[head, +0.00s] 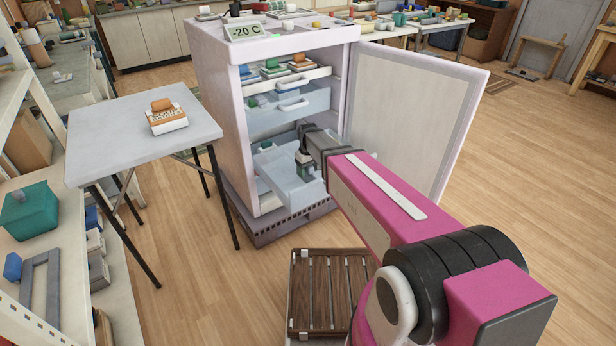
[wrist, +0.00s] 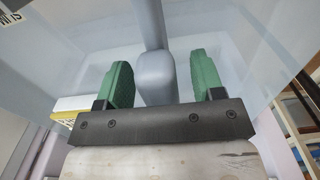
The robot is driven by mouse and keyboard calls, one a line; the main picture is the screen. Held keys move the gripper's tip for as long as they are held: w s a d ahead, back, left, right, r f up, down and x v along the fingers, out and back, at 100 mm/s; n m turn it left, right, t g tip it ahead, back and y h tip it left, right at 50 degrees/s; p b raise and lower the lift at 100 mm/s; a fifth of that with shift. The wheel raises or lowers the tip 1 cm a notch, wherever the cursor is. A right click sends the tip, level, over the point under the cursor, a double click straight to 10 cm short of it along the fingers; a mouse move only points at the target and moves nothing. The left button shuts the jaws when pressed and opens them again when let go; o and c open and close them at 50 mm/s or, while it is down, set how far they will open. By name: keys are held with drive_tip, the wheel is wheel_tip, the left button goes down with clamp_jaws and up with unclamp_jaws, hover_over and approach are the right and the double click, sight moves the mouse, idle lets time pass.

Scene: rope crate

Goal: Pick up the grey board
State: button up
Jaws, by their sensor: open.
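I cannot clearly pick out a grey board in either view. My gripper (head: 304,160) is at the lower, pulled-out pale blue drawer (head: 285,180) of the open freezer (head: 218,100). In the wrist view my gripper (wrist: 164,85) is open, with its two green pads apart. A rounded grey-blue bar, apparently a drawer handle (wrist: 155,75), shows between the pads, with gaps on both sides. Nothing is gripped. My arm hides part of the drawer and its contents.
The freezer door (head: 415,130) stands open at the right. An upper drawer (head: 285,108) sits below a tray of small items. A grey folding table (head: 110,130) holds an orange-topped block (head: 166,117). A brown slatted crate (head: 325,290) stands on the floor before me.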

clamp_jaws()
drive_tip(key=shift+r, duration=0.15)
